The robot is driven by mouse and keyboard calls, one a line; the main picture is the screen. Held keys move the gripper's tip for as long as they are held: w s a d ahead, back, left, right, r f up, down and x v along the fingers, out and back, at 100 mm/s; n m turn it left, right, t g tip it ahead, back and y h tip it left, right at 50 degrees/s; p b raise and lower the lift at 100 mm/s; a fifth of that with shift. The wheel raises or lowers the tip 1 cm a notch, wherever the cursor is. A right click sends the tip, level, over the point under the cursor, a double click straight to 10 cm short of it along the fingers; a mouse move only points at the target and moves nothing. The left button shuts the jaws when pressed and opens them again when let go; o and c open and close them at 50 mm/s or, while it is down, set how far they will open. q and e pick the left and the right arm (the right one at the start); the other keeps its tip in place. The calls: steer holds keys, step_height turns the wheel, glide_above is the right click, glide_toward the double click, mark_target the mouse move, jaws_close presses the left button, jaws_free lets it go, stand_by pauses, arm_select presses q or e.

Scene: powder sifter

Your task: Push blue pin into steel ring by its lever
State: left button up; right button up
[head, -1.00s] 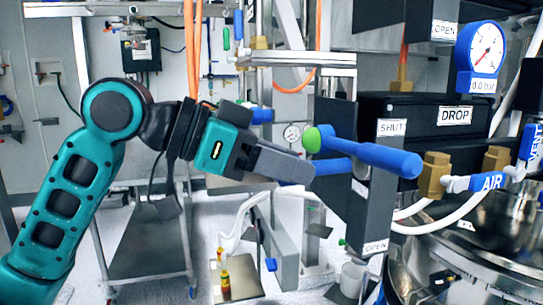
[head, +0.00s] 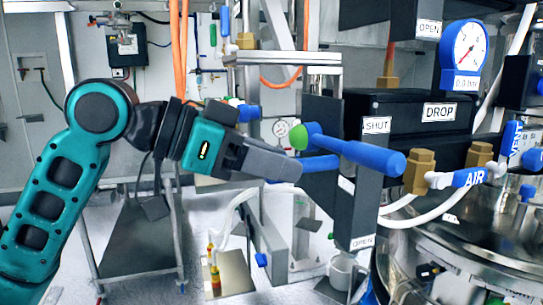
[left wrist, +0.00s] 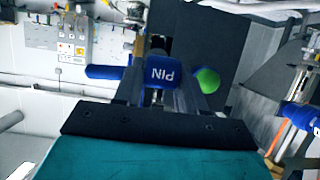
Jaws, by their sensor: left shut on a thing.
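In the left wrist view a blue block marked PIN (left wrist: 162,74) sits between the fingers of my left gripper (left wrist: 155,92), which is shut on it. A blue bar (left wrist: 105,72) reaches out to its left. In the head view my left gripper (head: 297,170) comes in from the left, its tips at a blue bar (head: 320,163) beside the dark upright panel. A long blue handle with a green end (head: 352,150) crosses just above and in front. The steel ring cannot be made out; the gripper and panel hide that spot. My right gripper is not in view.
The dark upright panel carries SHUT (head: 376,125) and OPEN (head: 361,243) labels. To the right are a DROP box (head: 440,112), a blue gauge (head: 465,50), the AIR valve (head: 468,178) and a steel vessel (head: 450,240). A cart (head: 140,240) stands at left below my arm.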

arm_select(q)
steer(key=shift+p, duration=0.55)
stand_by(0.9)
steer(key=shift+w+d, duration=0.3)
steer(key=shift+d, duration=0.55)
steer(key=shift+w+d, duration=0.25)
steer(key=shift+d, duration=0.55)
steer(key=shift+w+d, duration=0.3)
steer(key=shift+d, duration=0.55)
steer(key=o, duration=1.2)
steer(key=shift+r, duration=0.1)
steer(key=v, duration=1.2)
steer(key=shift+a+b, duration=0.35)
steer(key=shift+b, duration=0.1)
steer(key=shift+s+r, duration=0.15)
